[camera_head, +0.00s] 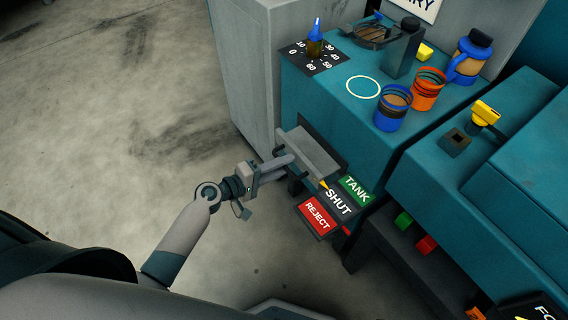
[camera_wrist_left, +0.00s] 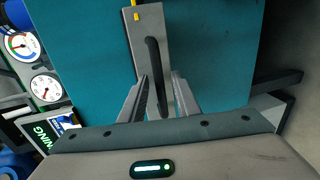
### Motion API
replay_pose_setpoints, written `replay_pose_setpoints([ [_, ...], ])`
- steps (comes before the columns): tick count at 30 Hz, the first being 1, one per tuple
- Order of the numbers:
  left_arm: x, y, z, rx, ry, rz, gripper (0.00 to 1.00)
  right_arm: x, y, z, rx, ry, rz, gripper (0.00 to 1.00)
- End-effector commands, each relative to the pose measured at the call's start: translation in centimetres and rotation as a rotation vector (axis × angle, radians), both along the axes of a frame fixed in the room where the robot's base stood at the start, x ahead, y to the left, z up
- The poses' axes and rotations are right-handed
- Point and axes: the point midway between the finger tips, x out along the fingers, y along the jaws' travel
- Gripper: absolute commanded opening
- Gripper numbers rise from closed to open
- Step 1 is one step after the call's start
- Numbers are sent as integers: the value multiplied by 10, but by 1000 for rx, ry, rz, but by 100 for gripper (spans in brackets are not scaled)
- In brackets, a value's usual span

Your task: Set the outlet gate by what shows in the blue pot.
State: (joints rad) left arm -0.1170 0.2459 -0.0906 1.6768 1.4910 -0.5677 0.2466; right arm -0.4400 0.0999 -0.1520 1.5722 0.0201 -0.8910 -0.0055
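The blue pot (camera_head: 393,108) stands upright on the teal bench; brown contents show inside it, with no finer detail legible. The outlet gate is a grey plate (camera_head: 308,152) on the bench front with a dark bar handle, also in the left wrist view (camera_wrist_left: 154,65). Its yellow pointer (camera_head: 323,185) is at the black SHUT label (camera_head: 338,202), between green TANK (camera_head: 356,190) and red REJECT (camera_head: 318,216). My left gripper (camera_wrist_left: 159,82) is open, its fingers either side of the handle, with gaps visible. My right gripper is not in view.
An orange pot (camera_head: 428,90) and a blue jug (camera_head: 468,62) stand behind the blue pot. A timer dial (camera_head: 315,50) and a white ring (camera_head: 363,87) are on the bench top. A grey cabinet (camera_head: 248,75) stands left of the gate. Open floor lies to the left.

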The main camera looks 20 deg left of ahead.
Motion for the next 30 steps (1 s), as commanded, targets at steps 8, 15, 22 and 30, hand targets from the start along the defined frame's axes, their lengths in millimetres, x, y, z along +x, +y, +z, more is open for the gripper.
replay_pose_setpoints([
  [8, 3, -3, -1, 0, 0, 0, 29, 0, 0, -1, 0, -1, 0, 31],
  [15, 3, -3, -1, 0, 0, 0, 1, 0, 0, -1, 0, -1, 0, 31],
  [22, 5, -4, -1, 0, 0, 0, 0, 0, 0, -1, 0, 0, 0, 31],
  [30, 37, -29, -1, -1, -1, -1, 0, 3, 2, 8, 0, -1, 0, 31],
])
